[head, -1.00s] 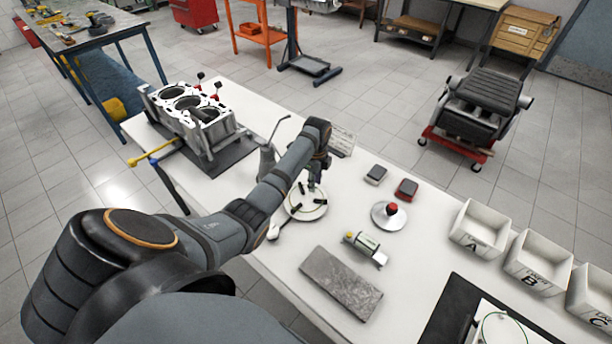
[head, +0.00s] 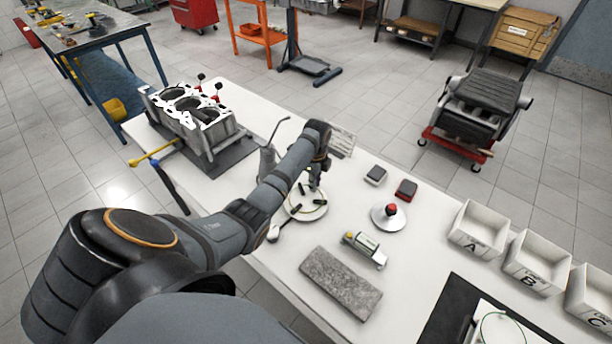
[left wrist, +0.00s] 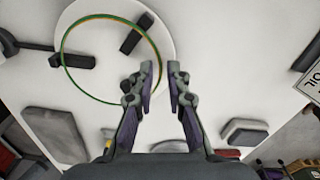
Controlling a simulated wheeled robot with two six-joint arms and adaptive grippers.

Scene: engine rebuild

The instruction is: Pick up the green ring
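A thin green ring (left wrist: 64,62) with an orange-yellow edge lies over a round white dish (left wrist: 120,12) in the left wrist view. In the head view the dish (head: 294,213) is below my left gripper (head: 315,184), and the ring is too fine to make out clearly there. Black pegs (left wrist: 136,34) stand on the dish. My left gripper, seen in the left wrist view (left wrist: 164,68), is open with nothing clamped. Its fingertips are by the ring's right edge; I cannot tell whether they touch it. My right gripper is not in view.
An engine block (head: 190,120) and an oil can (head: 268,160) stand to the left. A grey slab (head: 340,283), a small cylinder part (head: 364,249) and a dish with a red knob (head: 380,221) lie nearby. Bins (head: 477,229) stand at right. Another thin green loop (head: 484,325) shows bottom right.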

